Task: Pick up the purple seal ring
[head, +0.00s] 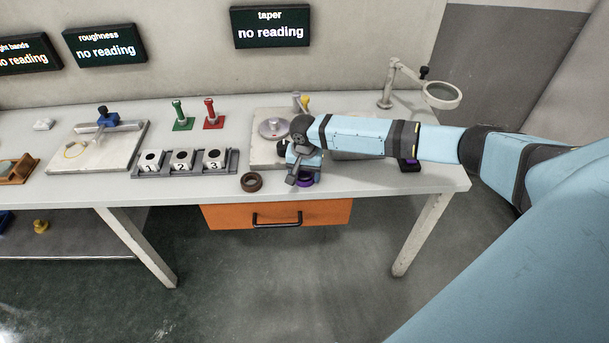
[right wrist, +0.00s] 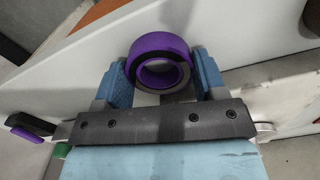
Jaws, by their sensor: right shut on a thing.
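The purple seal ring (right wrist: 160,62) sits between the two blue fingers of my right gripper (right wrist: 162,80) in the right wrist view, and the gripper is shut on it. In the head view the purple ring (head: 305,183) shows just under my right gripper (head: 303,176), at the front edge of the workbench. The gripper hides part of the ring there. I cannot tell whether the ring touches the bench top. My left gripper is not in view.
A brown ring (head: 251,182) lies just left of the gripper on the workbench (head: 350,184). A rack (head: 140,174) with numbered white blocks is farther left. Green (head: 181,118) and red (head: 211,116) stands are behind. An orange drawer (head: 275,214) hangs below. A magnifier (head: 442,95) stands back right.

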